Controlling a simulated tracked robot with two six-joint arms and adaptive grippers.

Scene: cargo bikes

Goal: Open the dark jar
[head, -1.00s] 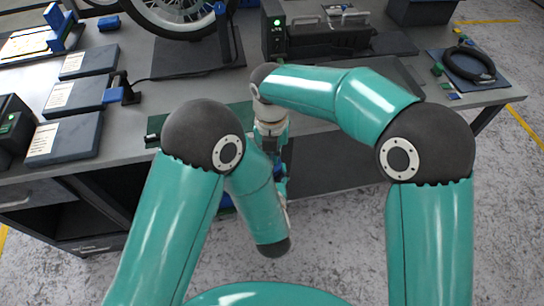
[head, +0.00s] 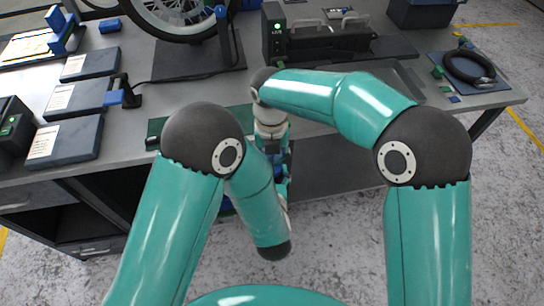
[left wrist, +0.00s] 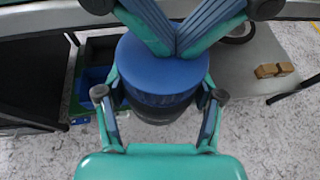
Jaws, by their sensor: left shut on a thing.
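The dark jar (left wrist: 158,112) shows in the left wrist view, with a broad round blue lid (left wrist: 160,75) on top. My left gripper (left wrist: 158,108) is shut on the jar, one finger at each side of it. My right gripper (left wrist: 177,52) comes in from the top of that view. Its two fingers slant together into a V, with the tips meeting over the lid. I cannot tell whether the tips touch it. In the head view my right gripper (head: 278,160) points down at the bench's front edge; the jar and left gripper are mostly hidden by my arms.
The grey workbench (head: 220,95) carries a wheel on a stand (head: 180,15), dark flat boxes (head: 65,140) at left and a black machine with a green light (head: 320,40). A coiled black hose (head: 468,66) lies at right.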

